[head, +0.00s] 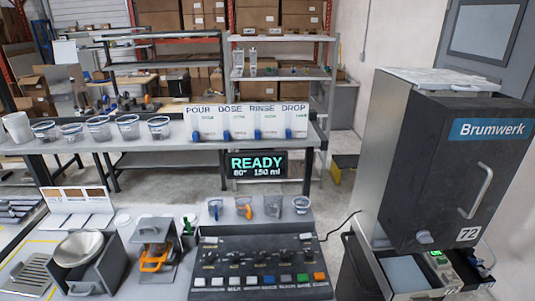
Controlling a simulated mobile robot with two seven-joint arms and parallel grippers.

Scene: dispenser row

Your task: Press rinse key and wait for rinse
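The control panel (258,250) is a dark sloped box at the bottom centre, with a row of knobs above a row of coloured keys. A blue key (268,280) sits mid-row, with a green key (302,279) and an orange key (319,277) at the right end. The small labels under the keys are too blurred to read, so I cannot tell which is the rinse key. The display (257,164) behind the panel reads "READY 80° 150 ml". A white board (246,122) reads POUR, DOSE, RINSE, DROP. Neither of my grippers is in view.
Several small cups (273,206) stand behind the panel. A steel bowl in a dark holder (84,262) and an orange-handled device (153,258) stand to its left. The tall Brumwerk machine (440,160) stands at the right. More cups (99,128) line the back table.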

